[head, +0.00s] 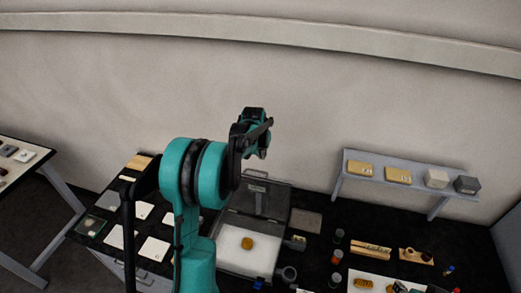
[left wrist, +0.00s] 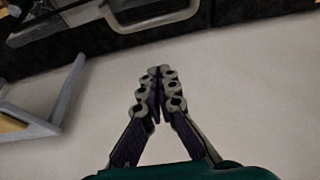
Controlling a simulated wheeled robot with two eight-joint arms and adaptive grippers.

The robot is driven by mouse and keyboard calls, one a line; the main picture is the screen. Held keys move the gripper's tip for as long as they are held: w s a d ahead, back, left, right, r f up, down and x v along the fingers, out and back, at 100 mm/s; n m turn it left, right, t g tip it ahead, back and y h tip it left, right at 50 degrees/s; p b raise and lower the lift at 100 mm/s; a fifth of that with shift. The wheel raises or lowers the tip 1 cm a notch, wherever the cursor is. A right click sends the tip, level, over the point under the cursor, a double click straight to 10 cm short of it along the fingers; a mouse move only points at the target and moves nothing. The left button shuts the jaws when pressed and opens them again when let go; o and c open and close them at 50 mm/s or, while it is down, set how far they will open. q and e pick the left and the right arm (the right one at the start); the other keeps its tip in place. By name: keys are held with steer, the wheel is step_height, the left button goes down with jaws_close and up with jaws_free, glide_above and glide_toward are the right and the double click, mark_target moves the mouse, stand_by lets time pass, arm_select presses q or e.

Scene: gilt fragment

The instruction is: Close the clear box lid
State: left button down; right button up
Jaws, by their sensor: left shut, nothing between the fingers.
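An open grey box (head: 217,257) stands on the black table, with a white lining and a round golden piece (head: 247,243) inside. Its lid (head: 265,200) is raised at the back, tilted toward the wall; I cannot tell whether it is clear. My left arm hides part of the box's left side. My left gripper (head: 258,152) is above and behind the raised lid, apart from it. In the left wrist view, its fingers (left wrist: 156,76) meet at the tips and are empty, before the pale wall. My right gripper is not in view.
A grey wall shelf (head: 375,179) holds several small blocks at right. White cards (head: 155,248) and a dark square case (head: 90,226) lie left of the box. Jars (head: 337,256) and small tools crowd the right. The wall is close behind the table.

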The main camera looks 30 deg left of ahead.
arm_select(q)
steer(key=f, duration=0.1)
steer(key=s+f+p, duration=0.1)
steer(key=f, duration=0.1)
steer(key=shift+s+d+f, duration=0.2)
steer(key=shift+s+f, duration=0.15)
steer(key=shift+s, duration=0.4)
